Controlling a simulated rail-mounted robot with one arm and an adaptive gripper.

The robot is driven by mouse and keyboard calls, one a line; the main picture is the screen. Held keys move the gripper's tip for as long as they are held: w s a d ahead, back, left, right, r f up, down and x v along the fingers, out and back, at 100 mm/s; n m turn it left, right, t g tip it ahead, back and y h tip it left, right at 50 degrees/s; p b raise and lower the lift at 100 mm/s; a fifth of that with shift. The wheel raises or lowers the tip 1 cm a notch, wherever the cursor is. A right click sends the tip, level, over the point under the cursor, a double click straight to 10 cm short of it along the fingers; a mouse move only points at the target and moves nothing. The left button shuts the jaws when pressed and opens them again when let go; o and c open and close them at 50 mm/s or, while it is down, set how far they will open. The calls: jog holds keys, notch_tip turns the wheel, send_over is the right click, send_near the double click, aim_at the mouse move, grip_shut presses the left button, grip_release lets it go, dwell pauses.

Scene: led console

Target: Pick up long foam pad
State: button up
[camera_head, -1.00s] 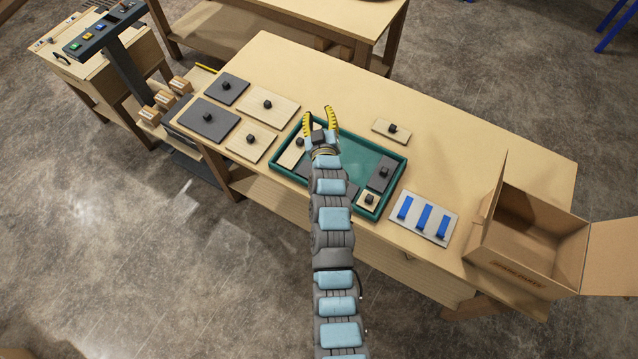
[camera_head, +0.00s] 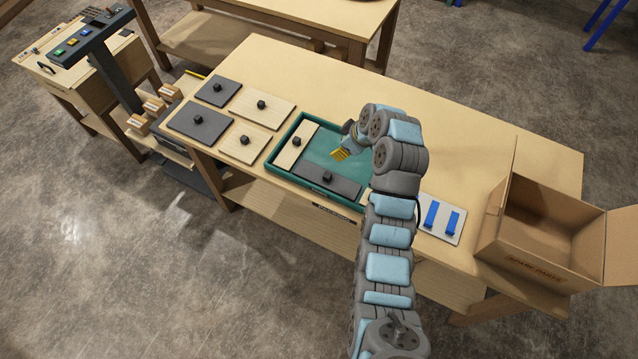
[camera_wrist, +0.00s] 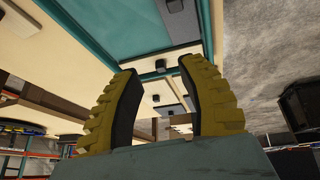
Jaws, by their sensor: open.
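The long foam pad could be the dark grey strip with a black knob (camera_head: 327,180) along the front side of the green tray (camera_head: 284,172); the colour alone does not settle its material. A long pale strip with a knob (camera_head: 292,148) lies at the tray's left side. My gripper (camera_head: 340,154) is over the tray's interior, behind the dark strip and apart from it. In the wrist view my gripper (camera_wrist: 159,69) is open, with nothing between its yellow fingers. My arm hides the tray's right part.
Dark and pale panels with knobs, such as a dark one (camera_head: 206,122), lie left of the tray. A plate with blue bars (camera_head: 452,222) and an open cardboard box (camera_head: 525,262) stand to the right. The table's back (camera_head: 330,80) is clear.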

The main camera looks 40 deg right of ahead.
jog(key=s+g+y, duration=0.1)
jog(key=s, duration=0.2)
jog(key=n, duration=0.1)
send_over(326, 174)
jog(key=s, duration=0.3)
jog(key=f, duration=0.9)
jog(key=shift+w+d+f, duration=0.15)
jog(key=shift+w+d, duration=0.05)
jog(key=shift+d, duration=0.1)
jog(key=shift+x, duration=3.35)
jog(key=shift+d, duration=0.1)
grip_shut()
